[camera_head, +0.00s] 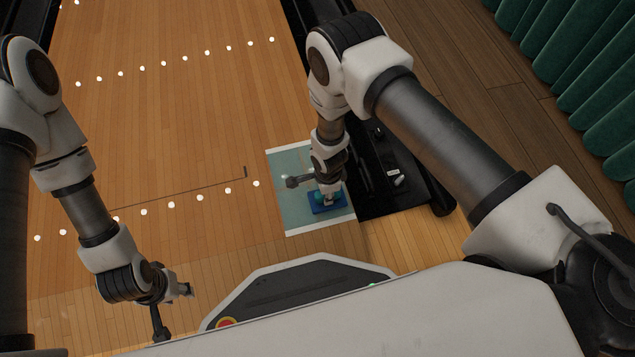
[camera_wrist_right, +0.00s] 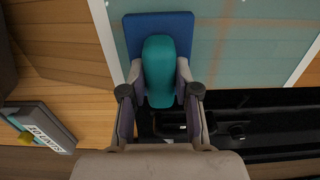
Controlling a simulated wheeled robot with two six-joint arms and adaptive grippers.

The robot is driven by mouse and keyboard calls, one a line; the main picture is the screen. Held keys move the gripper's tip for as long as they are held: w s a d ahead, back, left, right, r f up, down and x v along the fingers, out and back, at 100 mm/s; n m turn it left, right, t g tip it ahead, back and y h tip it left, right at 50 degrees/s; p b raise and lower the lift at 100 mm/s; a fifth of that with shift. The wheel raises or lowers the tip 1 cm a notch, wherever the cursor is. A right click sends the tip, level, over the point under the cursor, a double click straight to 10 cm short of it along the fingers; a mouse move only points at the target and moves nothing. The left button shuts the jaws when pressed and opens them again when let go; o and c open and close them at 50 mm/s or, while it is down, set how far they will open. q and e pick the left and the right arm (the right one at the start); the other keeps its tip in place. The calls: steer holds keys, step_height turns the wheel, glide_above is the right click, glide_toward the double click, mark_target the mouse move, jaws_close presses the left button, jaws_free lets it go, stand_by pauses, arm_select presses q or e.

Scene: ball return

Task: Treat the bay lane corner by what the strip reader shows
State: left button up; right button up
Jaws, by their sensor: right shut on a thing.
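The bay lane corner is a pale green patch (camera_head: 290,215) with white edge strips; it also shows in the right wrist view (camera_wrist_right: 255,45). My right gripper (camera_head: 325,194) is shut on the teal grip of a blue pad tool (camera_head: 318,209). In the right wrist view the teal grip (camera_wrist_right: 159,70) sits between the fingers and the blue pad (camera_wrist_right: 133,35) is over the green patch; contact is unclear. A grey device with a label (camera_wrist_right: 42,127), possibly the strip reader, lies at left there. Its label ends in "UNITS"; the figure is hard to read. My left gripper (camera_head: 178,290) is low at left, its jaws unclear.
A black ledge (camera_head: 375,205) runs along the lane's right side, with a small white item (camera_head: 398,180) and dark items on it. The wooden lane (camera_head: 180,120) with white dots is open to the left. Green padded curtain (camera_head: 580,70) stands at far right.

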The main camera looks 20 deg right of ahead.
steer(key=s, duration=0.1)
steer(key=s+d, duration=0.1)
steer(key=s, duration=0.1)
steer(key=s+d, duration=0.1)
steer(key=shift+s, duration=0.3)
steer(key=shift+b, duration=0.3)
steer(key=shift+f+b, duration=0.3)
steer(key=shift+f, duration=0.25)
